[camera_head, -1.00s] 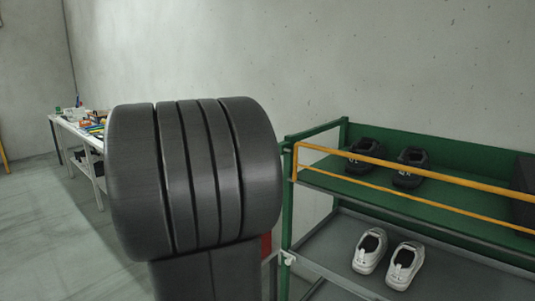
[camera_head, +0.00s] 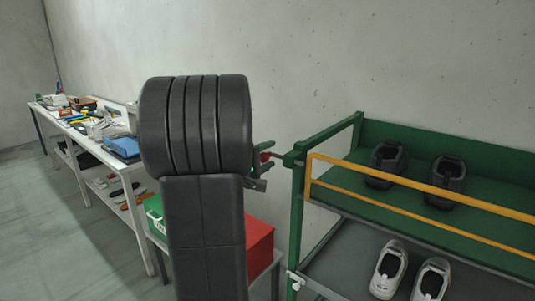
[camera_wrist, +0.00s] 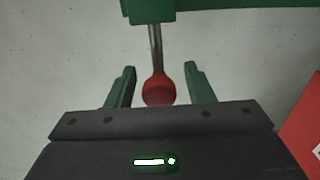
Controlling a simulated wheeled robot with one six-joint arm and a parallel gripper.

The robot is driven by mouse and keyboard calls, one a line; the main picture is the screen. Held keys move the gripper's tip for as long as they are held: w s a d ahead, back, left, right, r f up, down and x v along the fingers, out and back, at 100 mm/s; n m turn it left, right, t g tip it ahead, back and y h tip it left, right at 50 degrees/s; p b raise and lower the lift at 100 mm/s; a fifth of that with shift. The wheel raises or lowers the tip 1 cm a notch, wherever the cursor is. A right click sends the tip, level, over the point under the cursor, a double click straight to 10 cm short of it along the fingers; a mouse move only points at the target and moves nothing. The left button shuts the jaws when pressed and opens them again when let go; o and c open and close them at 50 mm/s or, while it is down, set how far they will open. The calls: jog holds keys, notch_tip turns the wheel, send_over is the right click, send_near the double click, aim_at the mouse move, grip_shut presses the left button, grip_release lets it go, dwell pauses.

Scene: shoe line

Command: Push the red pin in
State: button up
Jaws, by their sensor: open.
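The red pin has a round red knob (camera_wrist: 158,90) on a thin metal rod that runs into the green frame (camera_wrist: 149,11) in the wrist view. In the head view the red pin (camera_head: 266,156) sticks out to the left from the green rack's post. My gripper (camera_wrist: 159,72) is open, with one green finger on each side of the knob and a gap on both sides. In the head view my gripper (camera_head: 263,158) shows just right of my dark arm, beside the rack. The arm hides part of it.
The green rack (camera_head: 297,215) with a yellow rail holds dark shoes above and white shoes below. A red box (camera_head: 260,245) and a green box (camera_head: 155,215) stand below my arm. A white table (camera_head: 120,160) with tools stands at left.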

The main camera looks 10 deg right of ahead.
jog(key=shift+d, duration=0.1)
jog(key=shift+c, duration=0.5)
grip_shut()
jog(key=shift+d+f+b, duration=0.1)
jog(key=shift+b, duration=0.25)
jog(key=shift+s+d+f+b, duration=0.1)
jog(key=shift+s+d+b, duration=0.25)
jog(key=shift+b, duration=0.55)
jog(key=shift+s+d+b, duration=0.25)
jog(key=shift+s+b, duration=0.2)
jog(key=shift+b, duration=0.25)
